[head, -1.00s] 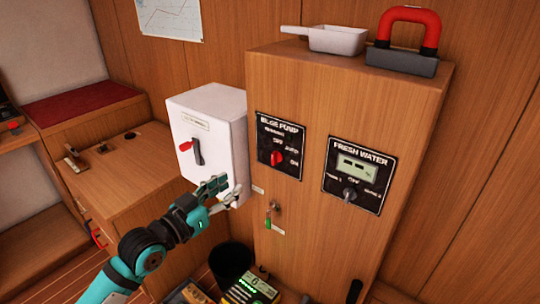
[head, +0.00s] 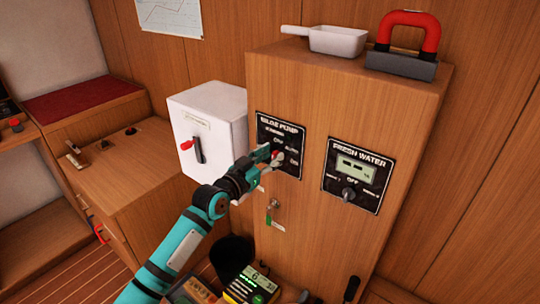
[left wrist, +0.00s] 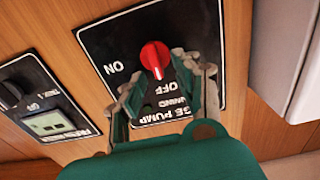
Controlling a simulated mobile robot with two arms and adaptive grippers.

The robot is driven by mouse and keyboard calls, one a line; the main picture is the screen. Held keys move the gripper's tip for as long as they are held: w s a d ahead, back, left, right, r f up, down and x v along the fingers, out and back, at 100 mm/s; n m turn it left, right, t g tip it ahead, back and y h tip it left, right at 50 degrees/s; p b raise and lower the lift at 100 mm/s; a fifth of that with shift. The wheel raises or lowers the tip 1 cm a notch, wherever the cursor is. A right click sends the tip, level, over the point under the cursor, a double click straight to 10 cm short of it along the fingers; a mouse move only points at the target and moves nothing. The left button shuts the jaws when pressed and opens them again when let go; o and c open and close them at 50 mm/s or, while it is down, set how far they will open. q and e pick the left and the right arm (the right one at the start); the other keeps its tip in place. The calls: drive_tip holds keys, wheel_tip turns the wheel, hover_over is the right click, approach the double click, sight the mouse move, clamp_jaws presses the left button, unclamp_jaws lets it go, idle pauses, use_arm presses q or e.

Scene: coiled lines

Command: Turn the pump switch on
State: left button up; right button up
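My right gripper is not in view.
A white box (head: 210,125) with a red-tipped lever juts out on the left. A key with a green tag (head: 274,213) hangs below.

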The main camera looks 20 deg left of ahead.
use_arm(q)
drive_tip(key=shift+c, duration=0.3)
clamp_jaws()
drive_tip(key=shift+m, duration=0.3)
drive_tip(key=m, duration=0.2)
drive_tip(key=shift+d+m, duration=0.25)
drive_tip(key=shift+m, duration=0.15)
drive_tip(key=m, duration=0.4)
drive_tip(key=d+f+m, duration=0.1)
drive_tip(key=m, duration=0.4)
drive_tip(key=m+p, duration=0.1)
drive_tip(key=m, duration=0.4)
drive_tip(key=shift+s+d+f, duration=0.15)
drive_tip(key=shift+s+f, duration=0.15)
drive_tip(key=shift+f, duration=0.1)
drive_tip(key=shift+m, duration=0.4)
